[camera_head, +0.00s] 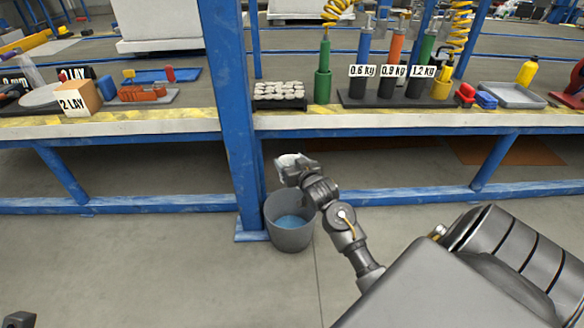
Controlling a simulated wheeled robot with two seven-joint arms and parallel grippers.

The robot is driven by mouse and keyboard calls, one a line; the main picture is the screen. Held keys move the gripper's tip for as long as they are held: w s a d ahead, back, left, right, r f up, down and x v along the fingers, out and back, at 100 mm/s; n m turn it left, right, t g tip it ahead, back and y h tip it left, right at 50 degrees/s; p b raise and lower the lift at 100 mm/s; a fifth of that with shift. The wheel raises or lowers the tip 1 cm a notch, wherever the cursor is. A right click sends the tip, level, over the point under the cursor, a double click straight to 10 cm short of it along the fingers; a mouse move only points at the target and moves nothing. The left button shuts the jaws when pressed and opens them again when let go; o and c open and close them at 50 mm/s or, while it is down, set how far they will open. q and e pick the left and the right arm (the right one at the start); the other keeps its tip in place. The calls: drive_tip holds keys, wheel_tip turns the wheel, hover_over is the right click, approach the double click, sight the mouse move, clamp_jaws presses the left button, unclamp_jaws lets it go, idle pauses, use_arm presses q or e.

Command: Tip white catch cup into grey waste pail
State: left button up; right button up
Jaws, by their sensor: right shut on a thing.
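The white catch cup (287,159) is in my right gripper (295,172), which is shut on it above the back rim of the pail. The cup looks tilted, but the gripper hides part of it and its contents cannot be made out. The grey waste pail (287,240) stands upright on the floor at the foot of a blue post, with something blue inside it. My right wrist covers part of the pail's right rim. A small dark part at the bottom left corner looks like my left gripper (20,319); its jaws cannot be made out.
A blue post (232,110) stands just left of the pail. Behind is a workbench (390,121) with a blue lower rail (420,192). On it are weight-labelled cylinders, a green cylinder (323,75), a grey tray (512,95) and a box (82,98). The front floor is clear.

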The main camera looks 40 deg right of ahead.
sight(291, 161)
drive_tip(key=shift+w+d+f+b, duration=0.15)
drive_tip(key=shift+w+d+f, duration=0.4)
drive_tip(key=shift+w, duration=0.15)
drive_tip(key=shift+w+d+f+b, duration=0.15)
drive_tip(key=shift+w+d+f, duration=0.35)
drive_tip(key=shift+w, duration=0.15)
